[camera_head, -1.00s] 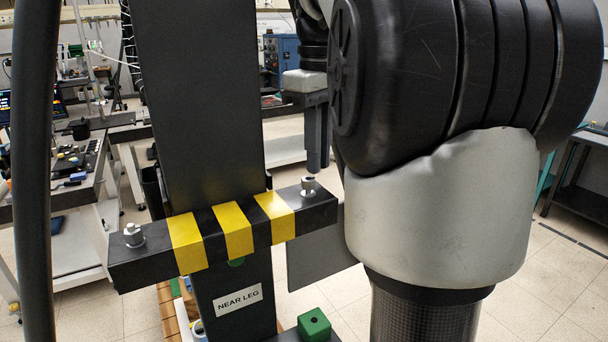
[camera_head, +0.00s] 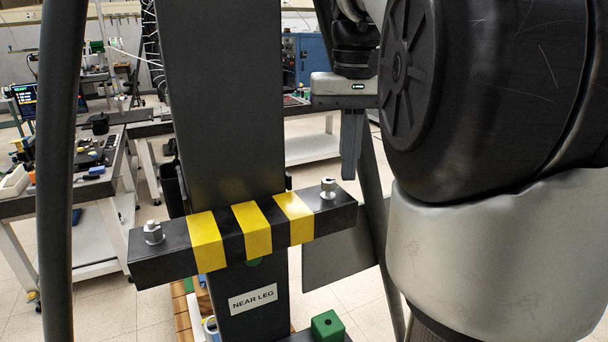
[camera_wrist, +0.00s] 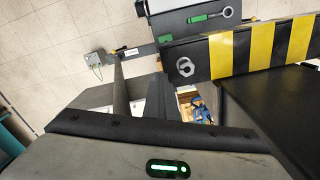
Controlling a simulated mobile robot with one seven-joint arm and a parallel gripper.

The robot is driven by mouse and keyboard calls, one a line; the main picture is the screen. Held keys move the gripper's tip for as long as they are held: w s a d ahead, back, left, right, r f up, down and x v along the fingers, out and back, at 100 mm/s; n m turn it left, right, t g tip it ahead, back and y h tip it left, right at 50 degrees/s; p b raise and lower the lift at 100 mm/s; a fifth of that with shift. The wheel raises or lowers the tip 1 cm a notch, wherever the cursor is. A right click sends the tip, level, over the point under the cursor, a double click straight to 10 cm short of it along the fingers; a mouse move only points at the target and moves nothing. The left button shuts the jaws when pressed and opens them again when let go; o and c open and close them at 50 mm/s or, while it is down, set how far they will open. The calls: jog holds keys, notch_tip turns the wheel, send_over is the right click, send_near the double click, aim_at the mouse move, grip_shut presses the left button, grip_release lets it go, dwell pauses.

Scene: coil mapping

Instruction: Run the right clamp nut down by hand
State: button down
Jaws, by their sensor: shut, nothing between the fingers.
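A black clamp bar with yellow stripes (camera_head: 172,258) lies across the dark upright leg. The right clamp nut (camera_head: 328,188) sits on its stud near the bar's right end. The left clamp nut (camera_head: 153,232) sits near the other end. My gripper (camera_head: 351,177) points down with its fingers together and empty. Its tips appear just right of and slightly above the right nut, apart from it; the depth gap is hard to judge. In the wrist view a nut, apparently the right one (camera_wrist: 185,67), shows from above on the bar's plain end, clear of my gripper.
A green block (camera_head: 327,326) stands below the bar, beside the "NEAR LEG" label (camera_head: 253,299). A dark post (camera_head: 55,170) rises at left. A bench with tools (camera_head: 90,165) is behind it. In the wrist view a wrench-like tool (camera_wrist: 215,16) lies on a grey surface beyond the bar.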

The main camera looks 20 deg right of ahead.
jog(key=s+m, duration=0.1)
jog(key=m, duration=0.1)
jog(key=shift+s+f+m, duration=0.1)
jog(key=shift+s+m, duration=0.05)
jog(key=shift+m, duration=0.15)
jog(key=c, duration=2)
grip_release()
jog(key=shift+c, duration=0.2)
notch_tip(320, 180, up, 18)
jog(key=p, duration=0.5)
jog(key=shift+f, duration=0.25)
jog(key=s+a+f+n+t, duration=0.2)
jog(key=a+f, duration=0.3)
jog(key=f, duration=0.3)
jog(key=s+a+f+n+t, duration=0.1)
jog(key=s+a+f, duration=0.3)
jog(key=f, duration=0.4)
jog(key=s+a+f+n+t, duration=0.2)
jog(key=s+a+f+n, duration=0.1)
jog(key=a+f, duration=0.3)
notch_tip(320, 180, down, 2)
jog(key=shift+s+f+n+t, duration=0.25)
jog(key=shift+s+n+t, duration=0.05)
jog(key=shift+s, duration=0.15)
